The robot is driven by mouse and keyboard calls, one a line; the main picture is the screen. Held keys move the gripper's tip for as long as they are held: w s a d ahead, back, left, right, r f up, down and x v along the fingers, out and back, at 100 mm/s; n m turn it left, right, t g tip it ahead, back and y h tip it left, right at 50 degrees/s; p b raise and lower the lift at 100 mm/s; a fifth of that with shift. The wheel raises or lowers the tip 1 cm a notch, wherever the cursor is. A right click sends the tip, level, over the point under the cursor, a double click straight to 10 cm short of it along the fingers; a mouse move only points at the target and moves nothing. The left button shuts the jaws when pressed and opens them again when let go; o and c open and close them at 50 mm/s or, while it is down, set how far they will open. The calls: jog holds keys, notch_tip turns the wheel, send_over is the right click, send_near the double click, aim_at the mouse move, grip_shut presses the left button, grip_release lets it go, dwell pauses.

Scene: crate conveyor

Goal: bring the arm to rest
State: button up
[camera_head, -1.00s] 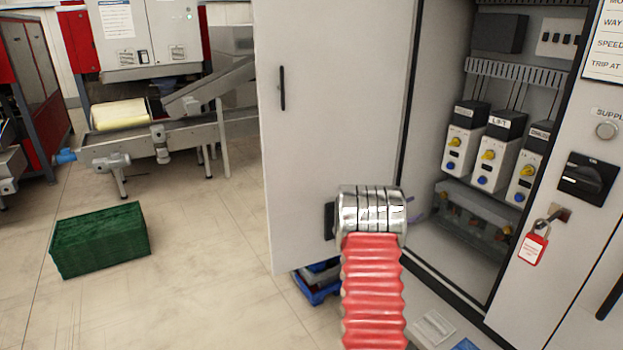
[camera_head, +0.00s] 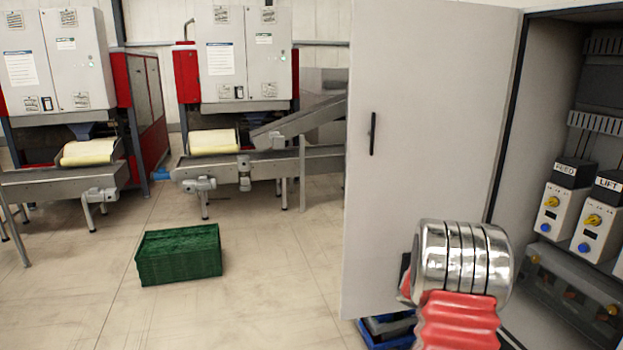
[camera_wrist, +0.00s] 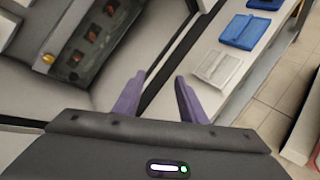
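My gripper (camera_wrist: 157,97) shows in the wrist view as two purple fingers set apart, with nothing between them. Past the fingertips lie the cabinet's bottom edge and a pale shelf. In the head view my arm, with a red ribbed sleeve and shiny metal rings, stands at the lower right in front of the open cabinet. The fingers are hidden there.
The open cabinet door (camera_head: 430,130) stands left of the cabinet, close to my arm. Conveyors (camera_head: 250,165) stand behind. A blue packet (camera_wrist: 244,32) lies on the shelf.

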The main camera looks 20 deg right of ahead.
jog(key=a+r+m+t+y, duration=0.1)
jog(key=a+r+t+y, duration=0.15)
jog(key=a, duration=0.95)
jog(key=a+r+m+t+y, duration=0.2)
jog(key=a+r, duration=0.2)
jog(key=a, duration=0.9)
jog(key=a+r+m+t+y, duration=0.1)
jog(key=a+r+t+y, duration=0.15)
jog(key=a, duration=0.95)
jog(key=s+a+r+t+y, duration=0.1)
jog(key=a+r, duration=0.3)
jog(key=a, duration=0.4)
jog(key=s+a+r+n+t+y, duration=0.1)
jog(key=s+a+r+t+y, duration=0.1)
jog(key=a+r, duration=0.3)
jog(key=s+a+t, duration=0.1)
jog(key=a, duration=0.2)
jog(key=shift+a+n+t, duration=0.3)
jog(key=shift+c, duration=0.9)
jog(key=shift+d, duration=0.15)
